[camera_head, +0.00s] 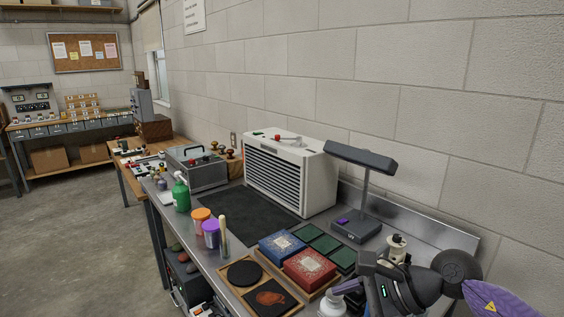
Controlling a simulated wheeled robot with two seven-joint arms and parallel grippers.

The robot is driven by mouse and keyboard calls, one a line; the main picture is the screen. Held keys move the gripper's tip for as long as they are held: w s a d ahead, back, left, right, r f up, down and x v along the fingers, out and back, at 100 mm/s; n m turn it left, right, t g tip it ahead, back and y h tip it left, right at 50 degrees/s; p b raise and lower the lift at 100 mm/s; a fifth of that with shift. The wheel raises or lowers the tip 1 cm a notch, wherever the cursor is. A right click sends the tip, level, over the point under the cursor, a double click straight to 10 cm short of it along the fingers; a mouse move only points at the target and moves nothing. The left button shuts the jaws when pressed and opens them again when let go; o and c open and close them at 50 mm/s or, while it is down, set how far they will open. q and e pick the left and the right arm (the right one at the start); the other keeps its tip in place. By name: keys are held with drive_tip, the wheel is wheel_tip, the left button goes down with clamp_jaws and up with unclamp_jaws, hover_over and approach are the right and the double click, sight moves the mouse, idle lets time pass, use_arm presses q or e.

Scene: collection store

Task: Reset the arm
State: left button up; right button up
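My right arm comes in at the lower right, with dark grey links and a purple sleeve. Its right gripper (347,287) is by the bench's front right part, pointing left, close to a white rounded object (333,303) at the bottom edge. Whether its fingers are apart or together, or touch that object, I cannot tell. My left arm and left gripper are not in view.
The metal bench holds a red box (309,268), a blue box (282,246), dark green tiles (325,243), a lamp (358,190), a white louvred unit (290,173) and a green bottle (181,193). A black mat (240,214) lies bare.

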drive_tip(key=s+a+r+m+t+y, duration=0.1)
drive_tip(key=a+r+m+t+y, duration=0.4)
drive_tip(key=a+m+y, duration=0.3)
drive_tip(key=s+d+f+m+t+h, duration=0.1)
drive_tip(key=d+f+m+t+h, duration=0.3)
drive_tip(key=m+h, duration=0.9)
drive_tip(key=s+d+f+m+t+h, duration=0.1)
drive_tip(key=d+f+m+t+h, duration=0.45)
drive_tip(key=m, duration=1.45)
drive_tip(key=s+d+f+m+g, duration=0.1)
drive_tip(key=s+f+m+g, duration=0.55)
drive_tip(key=s, duration=0.45)
drive_tip(key=s+d+f+m+g, duration=0.1)
drive_tip(key=s+f+m+g, duration=0.4)
drive_tip(key=s+m+g, duration=0.4)
wheel_tip(320, 180, down, 20)
drive_tip(key=s+n+b, duration=0.3)
use_arm(q)
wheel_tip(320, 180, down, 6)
drive_tip(key=b, duration=0.3)
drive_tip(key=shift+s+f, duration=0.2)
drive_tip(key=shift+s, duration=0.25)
use_arm(e)
drive_tip(key=s+d+f+g, duration=0.1)
drive_tip(key=s+d+f, duration=0.2)
drive_tip(key=s+f, duration=1)
drive_tip(key=shift+s+d+f+g, duration=0.3)
drive_tip(key=shift+s+f, duration=0.05)
drive_tip(key=shift+f, duration=0.55)
